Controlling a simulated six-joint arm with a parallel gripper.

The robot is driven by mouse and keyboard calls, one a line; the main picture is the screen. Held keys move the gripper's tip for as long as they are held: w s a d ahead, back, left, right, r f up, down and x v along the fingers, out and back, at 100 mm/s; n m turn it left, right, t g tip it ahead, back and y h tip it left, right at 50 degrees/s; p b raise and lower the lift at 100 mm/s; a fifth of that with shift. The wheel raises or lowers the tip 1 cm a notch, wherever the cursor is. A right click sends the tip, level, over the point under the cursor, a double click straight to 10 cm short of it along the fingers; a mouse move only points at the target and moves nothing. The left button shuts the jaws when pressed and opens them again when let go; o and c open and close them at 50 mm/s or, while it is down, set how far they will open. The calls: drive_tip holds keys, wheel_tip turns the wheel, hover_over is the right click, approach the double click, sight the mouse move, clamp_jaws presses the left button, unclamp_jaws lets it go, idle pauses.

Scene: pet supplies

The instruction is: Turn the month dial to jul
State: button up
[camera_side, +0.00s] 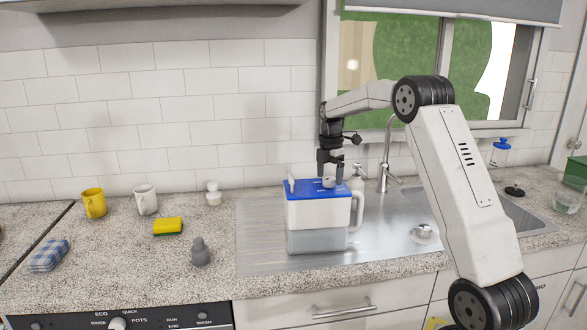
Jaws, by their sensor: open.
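A pitcher-like container (318,215) with a blue lid (304,188), white upper body and translucent lower part stands on the metal drainboard. A small whitish knob (329,184) sits on the lid's right half and looks like the month dial. Its markings are too small to read, so I cannot tell the month it points to. My gripper (331,176) points down just above the lid, open, with its dark fingertips at the knob. I cannot tell whether the fingers touch the knob, which they partly hide.
A white bottle (357,190) and the tap (386,165) stand close behind and right of the container. A grey bottle-shaped object (200,253), sponge (168,227), yellow mug (94,203) and white mug (146,199) are on the left counter. The drainboard's left part is clear.

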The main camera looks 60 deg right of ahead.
drive_tip(key=shift+f, duration=0.4)
drive_tip(key=shift+c, duration=0.2)
clamp_jaws()
